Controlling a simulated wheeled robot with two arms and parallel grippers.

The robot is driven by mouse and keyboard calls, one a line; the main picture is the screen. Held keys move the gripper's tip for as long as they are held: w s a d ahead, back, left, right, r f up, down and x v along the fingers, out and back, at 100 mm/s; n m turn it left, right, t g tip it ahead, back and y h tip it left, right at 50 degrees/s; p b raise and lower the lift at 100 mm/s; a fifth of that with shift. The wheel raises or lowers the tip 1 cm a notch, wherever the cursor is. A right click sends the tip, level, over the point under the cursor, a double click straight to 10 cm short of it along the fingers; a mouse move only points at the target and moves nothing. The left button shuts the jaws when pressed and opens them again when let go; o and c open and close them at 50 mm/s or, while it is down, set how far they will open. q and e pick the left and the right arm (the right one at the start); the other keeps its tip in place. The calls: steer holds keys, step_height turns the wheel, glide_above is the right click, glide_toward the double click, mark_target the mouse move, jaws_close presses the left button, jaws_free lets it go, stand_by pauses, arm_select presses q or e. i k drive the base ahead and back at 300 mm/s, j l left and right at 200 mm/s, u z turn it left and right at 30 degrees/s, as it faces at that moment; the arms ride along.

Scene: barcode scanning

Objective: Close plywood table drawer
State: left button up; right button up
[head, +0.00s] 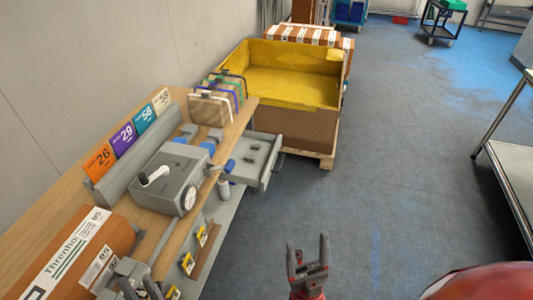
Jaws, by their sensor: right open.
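The plywood table (75,205) runs along the wall at the left. Its grey drawer (268,160) stands pulled out from the table's right side near the far end, with a few small dark items inside. My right gripper (307,254) is open and empty over the floor, well in front of the drawer and apart from it. What looks like my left gripper (141,287) shows as grey prongs at the bottom edge, beside the table's near end. It is cut off, and its opening is unclear.
A grey machine with a dial (178,180), number signs (124,138), a strapped box (212,108) and a brown carton (85,250) are on the table. A yellow-lined crate (290,85) stands close behind the drawer. Blue floor (390,190) is clear to the right, up to a metal table (505,165).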

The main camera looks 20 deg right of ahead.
mark_target(258, 173)
steer(key=z, duration=0.5)
steer(key=i+l, duration=0.15)
steer(key=i, duration=0.25)
steer(key=i+l+u, duration=0.1)
steer(key=i, duration=0.3)
steer(key=l, duration=0.05)
